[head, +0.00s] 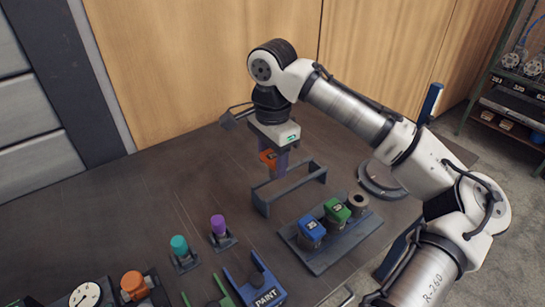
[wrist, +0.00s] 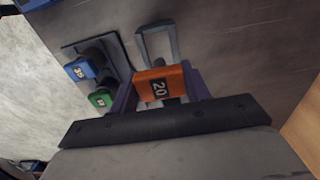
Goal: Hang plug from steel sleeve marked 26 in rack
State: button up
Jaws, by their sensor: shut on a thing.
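My gripper (head: 272,165) is shut on an orange plug (head: 267,157) and holds it above the table, beside the rack's far left end. In the wrist view, the orange plug (wrist: 159,85) sits between the purple fingers; its label looks like 20 or 26. The rack (head: 290,190) is a low grey frame with a raised bar; part of it shows beyond the plug in the wrist view (wrist: 143,45). A grey plate (head: 321,260) carries steel sleeves. An empty sleeve (head: 359,202) stands at its right end. Its label is not readable.
A blue plug (head: 311,230) and a green plug (head: 336,211) sit in the plate's other sleeves. Teal (head: 179,246), purple (head: 218,226) and orange-topped (head: 133,285) items stand at the front left. A round grey flange (head: 382,180) lies right of the rack. The table's back left is clear.

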aim_at(272, 178)
jog(key=shift+f, duration=0.1)
jog(key=shift+f+b, duration=0.55)
jog(key=shift+f, duration=0.55)
jog(key=shift+f, duration=0.1)
jog(key=shift+f+b, duration=0.65)
jog(key=shift+f, duration=0.7)
jog(key=shift+f, duration=0.1)
jog(key=shift+s+f, duration=0.1)
jog(key=shift+f, duration=0.25)
